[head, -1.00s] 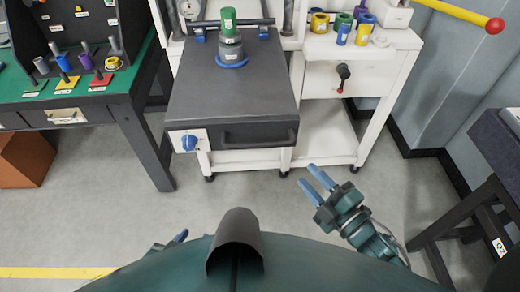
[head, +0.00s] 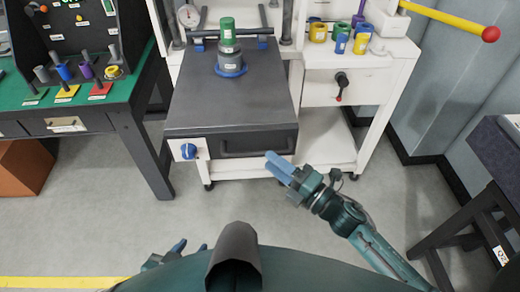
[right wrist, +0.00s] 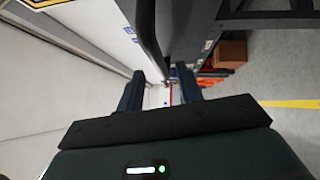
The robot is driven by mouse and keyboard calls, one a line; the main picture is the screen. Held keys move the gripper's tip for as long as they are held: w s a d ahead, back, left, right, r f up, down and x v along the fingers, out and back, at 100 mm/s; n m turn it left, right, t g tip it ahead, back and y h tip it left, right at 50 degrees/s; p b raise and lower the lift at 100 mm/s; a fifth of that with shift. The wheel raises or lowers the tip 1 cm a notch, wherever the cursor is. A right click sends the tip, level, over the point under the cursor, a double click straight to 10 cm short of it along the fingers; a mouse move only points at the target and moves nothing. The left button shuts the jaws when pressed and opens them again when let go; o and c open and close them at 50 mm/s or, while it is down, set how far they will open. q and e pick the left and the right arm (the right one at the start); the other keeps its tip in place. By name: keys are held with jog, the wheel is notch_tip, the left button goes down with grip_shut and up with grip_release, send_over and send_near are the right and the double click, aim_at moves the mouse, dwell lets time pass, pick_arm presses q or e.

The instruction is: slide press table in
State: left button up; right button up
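The press table (head: 205,112) is a dark grey slab drawn out toward me on a white frame, with a dark bar handle (head: 256,148) on its front. A grey fixture (head: 230,62) with a blue base ring and a green cylinder (head: 227,28) on top stands upright on it. My right gripper (head: 279,163) is just in front of the handle's right end, apparently apart from it. In the right wrist view its fingers (right wrist: 161,84) are spread with nothing between them. My left gripper (head: 176,248) is low near my body, mostly hidden; its opening cannot be judged.
A blue knob (head: 189,151) sits left of the handle. The white cabinet (head: 375,85) with a red-tipped lever (head: 340,88) and several coloured parts stands right. A green-topped bench (head: 95,105) stands left. A dark table (head: 500,150) is at far right. The floor in front is clear.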

aim_at(260, 153)
jog(key=shift+p+x, duration=0.3)
jog(key=shift+x, duration=2.1)
jog(key=shift+c, duration=0.2)
grip_shut()
